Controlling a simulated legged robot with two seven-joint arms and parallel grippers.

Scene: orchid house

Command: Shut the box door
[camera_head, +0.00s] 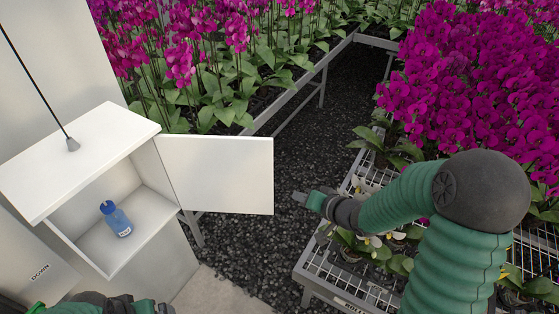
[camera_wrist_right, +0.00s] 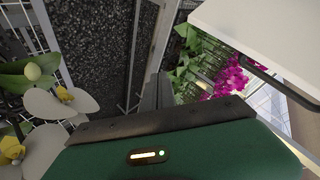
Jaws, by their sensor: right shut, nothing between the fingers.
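The white box (camera_head: 65,222) stands at the left with its front open. Its white door (camera_head: 222,174) is swung wide out to the right, hinged on the box's right side. My right gripper (camera_head: 299,197) is shut and empty, just right of the door's free edge, with a small gap in the picture. In the right wrist view its fingers (camera_wrist_right: 158,91) point ahead, and the white door (camera_wrist_right: 270,35) fills the top right. My left gripper (camera_head: 158,307) shows only partly at the bottom edge; its jaws are unclear.
Pink orchids fill a raised bench (camera_head: 300,92) behind the door. A wire-mesh bench (camera_head: 345,290) with potted orchids lies under my right arm. Dark gravel floor (camera_head: 290,160) is open between them. A black cable (camera_head: 35,75) runs to the box top.

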